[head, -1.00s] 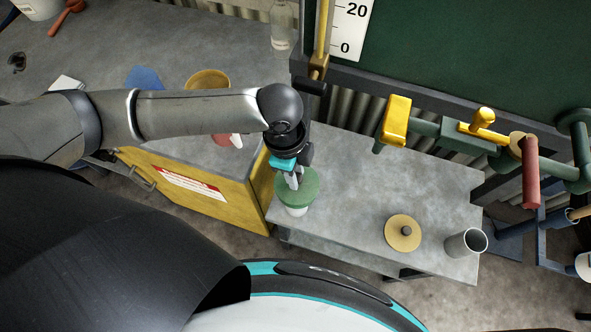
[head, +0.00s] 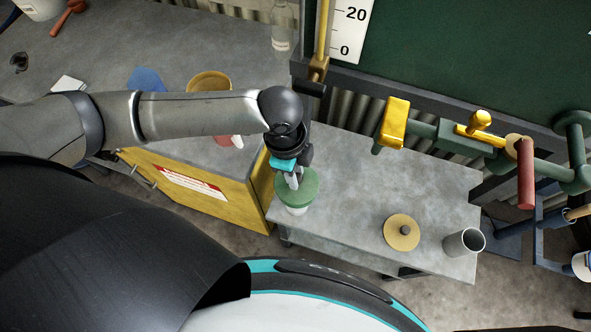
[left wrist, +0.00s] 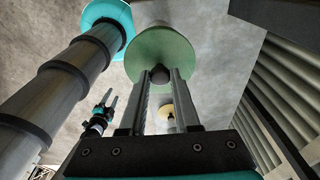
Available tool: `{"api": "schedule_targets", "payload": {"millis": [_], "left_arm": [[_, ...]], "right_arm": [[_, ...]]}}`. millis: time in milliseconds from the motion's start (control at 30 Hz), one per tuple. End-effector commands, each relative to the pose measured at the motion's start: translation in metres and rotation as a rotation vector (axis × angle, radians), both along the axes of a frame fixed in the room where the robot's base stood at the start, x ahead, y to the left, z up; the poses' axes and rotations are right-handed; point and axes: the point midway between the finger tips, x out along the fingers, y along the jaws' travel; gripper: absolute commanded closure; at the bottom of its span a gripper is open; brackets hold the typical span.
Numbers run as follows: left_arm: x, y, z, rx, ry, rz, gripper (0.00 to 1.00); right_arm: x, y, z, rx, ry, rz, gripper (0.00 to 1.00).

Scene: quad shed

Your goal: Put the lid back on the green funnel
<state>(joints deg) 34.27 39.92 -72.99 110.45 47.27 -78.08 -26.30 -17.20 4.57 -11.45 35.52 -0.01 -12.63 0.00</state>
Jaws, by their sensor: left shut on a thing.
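A round green lid (head: 301,184) with a dark knob shows under my left gripper (head: 292,184), near the left end of the low grey bench. In the left wrist view my left gripper (left wrist: 160,85) is shut on the knob of the green lid (left wrist: 172,52). A pale base (head: 297,211) shows just below the green disc, and the disc hides the rest of it. I cannot tell whether the lid rests on it or hangs just above. My right gripper (left wrist: 111,97) shows small in the left wrist view, its fingers too small to judge.
On the bench (head: 350,190), a tan round lid with a dark knob (head: 402,232) lies to the right, beside a grey cup (head: 465,242). A yellow cabinet (head: 220,190) stands left. Pipes with a yellow valve (head: 396,120) and a red handle (head: 526,175) run behind. The bench's middle is clear.

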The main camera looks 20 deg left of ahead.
Motion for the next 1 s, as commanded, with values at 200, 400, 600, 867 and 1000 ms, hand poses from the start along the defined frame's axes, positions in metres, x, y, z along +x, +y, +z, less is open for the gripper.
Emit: {"api": "schedule_targets", "payload": {"millis": [200, 400, 600, 867, 1000], "left_arm": [[-0.0001, -0.0001, 0.0007, 0.0, 0.0, 0.0, 1.0], [-0.0003, -0.0003, 0.0011, 0.0, 0.001, 0.0, 1.0], [-0.0001, -0.0004, 0.0008, -0.001, 0.0, -0.001, 1.0], [-0.0001, -0.0003, 0.0002, -0.001, 0.0, -0.001, 1.0], [0.0, -0.0003, 0.0002, 0.0, 0.0, 0.0, 1.0]], "right_arm": [[-0.0005, -0.0004, 0.0025, 0.0, 0.001, 0.0, 0.5], [-0.0005, -0.0003, 0.0068, 0.0, 0.001, 0.0, 0.5], [-0.0005, -0.0004, 0.0093, 0.0, 0.0, 0.0, 0.5], [-0.0004, -0.0004, 0.0089, 0.0, 0.0, 0.0, 0.5], [-0.0004, -0.0005, 0.009, 0.0, 0.0, 0.0, 0.5]]}}
